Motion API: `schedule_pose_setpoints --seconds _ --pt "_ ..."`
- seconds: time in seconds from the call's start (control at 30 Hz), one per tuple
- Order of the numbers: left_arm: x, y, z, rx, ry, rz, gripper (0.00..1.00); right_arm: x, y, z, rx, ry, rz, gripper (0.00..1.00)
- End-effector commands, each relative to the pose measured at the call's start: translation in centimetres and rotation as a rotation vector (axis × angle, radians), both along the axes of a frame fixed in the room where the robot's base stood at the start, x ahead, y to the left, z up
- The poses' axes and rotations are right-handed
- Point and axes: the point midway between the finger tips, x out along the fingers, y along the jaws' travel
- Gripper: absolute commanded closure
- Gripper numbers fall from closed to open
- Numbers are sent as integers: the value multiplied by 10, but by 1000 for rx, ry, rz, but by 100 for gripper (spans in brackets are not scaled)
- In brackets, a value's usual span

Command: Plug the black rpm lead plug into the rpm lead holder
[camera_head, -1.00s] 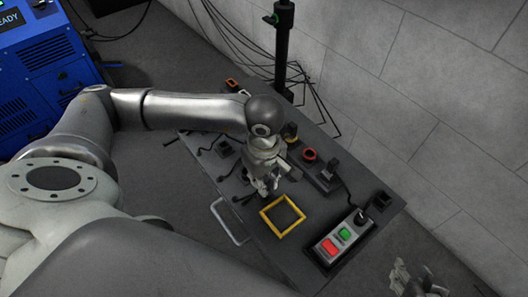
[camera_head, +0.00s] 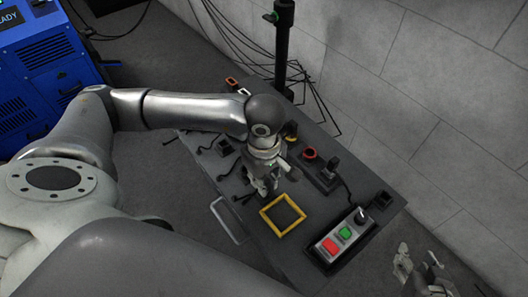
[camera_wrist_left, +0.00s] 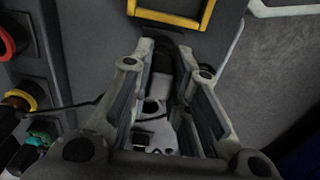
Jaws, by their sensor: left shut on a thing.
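My left gripper (camera_head: 262,190) points down low over the table (camera_head: 258,247), just behind the yellow square frame (camera_head: 283,214). In the left wrist view, its fingers (camera_wrist_left: 168,55) are shut on a dark piece, apparently the black rpm lead plug (camera_wrist_left: 161,62). Fingers and shadow hide most of the plug. A dark cable (camera_wrist_left: 72,107) runs left from near the fingers. I cannot tell for certain which of the small black fixtures is the rpm lead holder; one stands on the table at left (camera_head: 224,147). My right gripper (camera_head: 420,272) is at the bottom right, empty, its fingers apart.
A control box with red and green buttons (camera_head: 342,240) stands at the table's right front. A metal handle (camera_head: 226,220) lines the near edge. A black post (camera_head: 284,45) rises behind.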

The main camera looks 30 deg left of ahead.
Motion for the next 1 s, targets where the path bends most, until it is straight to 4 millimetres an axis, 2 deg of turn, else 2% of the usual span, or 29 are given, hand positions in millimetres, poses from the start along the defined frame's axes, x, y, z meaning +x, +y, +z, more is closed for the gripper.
schedule_pose_setpoints --seconds 0.17,0.2,0.37,0.73,0.87,1.0 --pt "0 0 0 0 0 0 100 0 0 0 0 -2 0 60" --pt "0 0 0 0 0 0 78 0 0 0 0 -2 0 60" --pt "0 0 0 0 0 0 58 0 0 0 0 -1 0 60" --pt "1 0 4 0 -2 0 58 0 0 0 0 -1 0 60" --pt "1 0 22 -1 -5 1 58 0 0 0 0 -1 0 60" --pt "2 0 52 -1 -7 0 58 0 0 0 0 -1 0 60"
